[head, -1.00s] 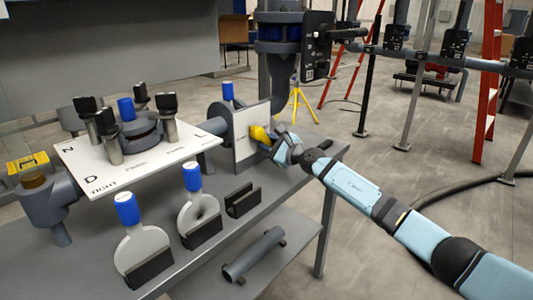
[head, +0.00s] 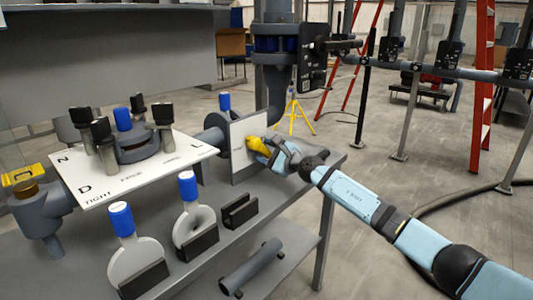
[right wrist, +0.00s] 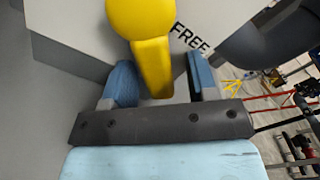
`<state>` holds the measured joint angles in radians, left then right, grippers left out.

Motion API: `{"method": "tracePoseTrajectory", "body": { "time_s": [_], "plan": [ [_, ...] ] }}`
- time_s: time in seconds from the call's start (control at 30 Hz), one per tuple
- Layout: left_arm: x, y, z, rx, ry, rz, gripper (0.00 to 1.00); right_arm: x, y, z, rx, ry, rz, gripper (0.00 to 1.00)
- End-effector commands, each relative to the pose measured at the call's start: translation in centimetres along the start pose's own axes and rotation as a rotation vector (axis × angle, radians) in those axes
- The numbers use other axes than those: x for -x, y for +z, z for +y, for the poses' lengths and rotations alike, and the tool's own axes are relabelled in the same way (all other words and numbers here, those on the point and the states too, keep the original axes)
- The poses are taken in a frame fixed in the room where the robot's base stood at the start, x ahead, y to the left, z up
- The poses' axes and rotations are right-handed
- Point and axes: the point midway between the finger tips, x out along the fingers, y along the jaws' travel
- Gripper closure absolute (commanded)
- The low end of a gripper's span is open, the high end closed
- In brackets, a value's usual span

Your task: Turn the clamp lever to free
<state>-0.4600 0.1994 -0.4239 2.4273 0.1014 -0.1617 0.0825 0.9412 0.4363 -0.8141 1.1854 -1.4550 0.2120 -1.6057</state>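The yellow clamp lever (head: 257,145) sticks out from the upright white plate (head: 240,160) at the right end of the bench. In the right wrist view the lever (right wrist: 152,60) reaches down between the two blue fingers, near the word FREE on the plate. My right gripper (head: 274,151) is at the lever from the right. In the right wrist view the gripper (right wrist: 163,80) is open around the lever, with a gap visible on both sides. My left gripper is out of view.
The grey bench (head: 215,235) carries blue-handled discs (head: 190,222) in dark holders and a white lettered board (head: 130,180) with black-capped posts. A dark pipe and flange (head: 222,125) stand behind the plate. A grey column (head: 275,85) rises behind.

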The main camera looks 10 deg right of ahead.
Motion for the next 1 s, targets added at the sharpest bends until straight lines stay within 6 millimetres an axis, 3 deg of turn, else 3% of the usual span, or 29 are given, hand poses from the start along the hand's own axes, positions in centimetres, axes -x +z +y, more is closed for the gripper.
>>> {"method": "tracePoseTrajectory", "body": {
  "time_s": [0.27, 0.4, 0.5, 0.73, 1.0],
  "plan": [
    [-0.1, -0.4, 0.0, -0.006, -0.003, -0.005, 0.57, 0.9, 0.0, -0.1, -0.002, 0.001, 0.001, 0.47],
    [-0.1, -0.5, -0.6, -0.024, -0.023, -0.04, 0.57, 3.4, 0.1, -0.3, -0.001, 0.001, 0.002, 0.47],
    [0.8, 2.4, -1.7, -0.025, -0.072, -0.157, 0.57, 5.7, 0.2, -0.3, 0.0, 0.002, 0.002, 0.47],
    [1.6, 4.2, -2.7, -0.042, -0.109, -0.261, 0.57, 10.8, 0.0, 0.0, -0.001, 0.002, 0.002, 0.47],
    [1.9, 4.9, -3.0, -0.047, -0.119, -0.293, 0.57, 13.6, 0.0, 0.0, -0.001, 0.001, 0.001, 0.47]
  ]
}}
